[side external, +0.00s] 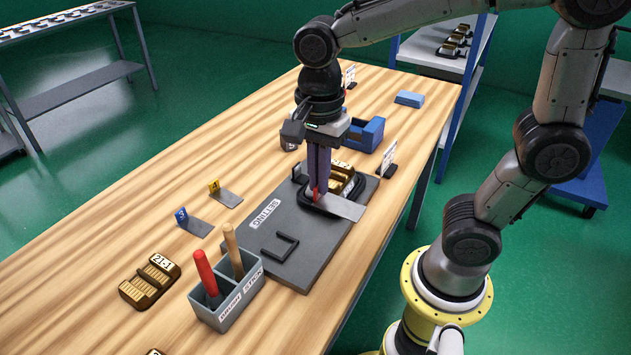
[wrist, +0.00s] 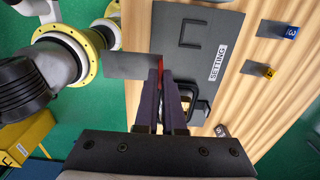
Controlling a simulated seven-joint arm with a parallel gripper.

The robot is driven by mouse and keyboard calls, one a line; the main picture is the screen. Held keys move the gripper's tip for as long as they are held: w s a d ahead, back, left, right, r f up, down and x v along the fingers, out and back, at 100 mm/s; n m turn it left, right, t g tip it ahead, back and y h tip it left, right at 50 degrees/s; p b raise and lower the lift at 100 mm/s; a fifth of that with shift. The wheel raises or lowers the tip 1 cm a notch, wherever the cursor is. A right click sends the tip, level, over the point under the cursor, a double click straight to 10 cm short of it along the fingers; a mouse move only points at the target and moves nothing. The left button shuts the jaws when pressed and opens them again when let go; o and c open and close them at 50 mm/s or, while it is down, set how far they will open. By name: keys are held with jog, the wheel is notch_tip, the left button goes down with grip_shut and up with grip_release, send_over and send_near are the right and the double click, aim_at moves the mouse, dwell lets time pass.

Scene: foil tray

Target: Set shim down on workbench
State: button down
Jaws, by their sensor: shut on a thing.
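My gripper (side external: 317,184) points down over the dark setting plate (side external: 288,245) and is shut on the red tab of a shim. The shim (side external: 343,207) is a flat, thin grey metal sheet that sticks out to the right of the fingers. In the wrist view the shim (wrist: 132,66) extends left from the fingertips (wrist: 163,88), with its red tab between them. I cannot tell whether the shim touches anything below. Two other shims, one with a blue tab (side external: 194,224) and one with a yellow tab (side external: 226,195), lie on the wooden workbench (side external: 120,225).
A grey holder (side external: 229,306) with red and wooden handles stands at the front of the plate. A brass-and-black block (side external: 150,281) lies left of it, and another (side external: 344,178) is behind my gripper. A blue box (side external: 368,134) stands behind. The bench's left side has bare room.

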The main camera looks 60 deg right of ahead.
jog(key=shift+r, duration=2.75)
jog(key=shift+n, duration=0.7)
jog(key=w+n, duration=1.4)
jog(key=w, duration=0.4)
jog(key=w+d+f+n, duration=0.3)
jog(key=w+d+f, duration=0.1)
jog(key=w+f, duration=0.25)
jog(key=shift+w+d+f, duration=0.55)
jog(key=shift+w+f, duration=0.05)
jog(key=shift+f, duration=2)
jog(key=shift+w+d+f, duration=0.6)
jog(key=shift+f, duration=1.95)
jog(key=shift+w+d+f, duration=0.55)
jog(key=shift+w+f, duration=0.05)
jog(key=shift+f, duration=2)
